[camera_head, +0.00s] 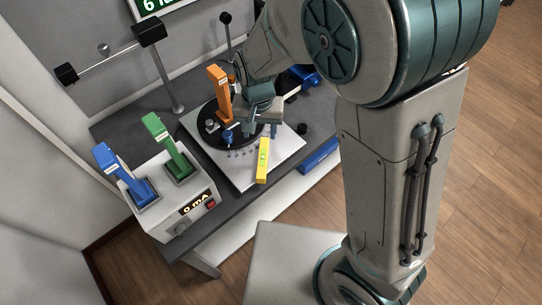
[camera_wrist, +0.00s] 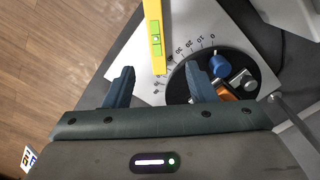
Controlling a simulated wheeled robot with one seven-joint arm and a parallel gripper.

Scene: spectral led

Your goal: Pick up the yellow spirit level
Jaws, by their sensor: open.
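The yellow spirit level (camera_head: 263,160) lies on the front part of the white plate, beside the round black dial; its green vial shows. In the head view my gripper (camera_head: 262,118) is over the dial, just behind the spirit level, and partly hides the dial.
The white plate (camera_head: 287,150) carries the black dial (camera_wrist: 180,88) with an orange upright (camera_head: 219,95) and a blue knob (camera_wrist: 218,65). A box with blue and green levers (camera_head: 178,205) stands at left. A post (camera_head: 174,85) stands behind. A blue object (camera_head: 318,155) is at right.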

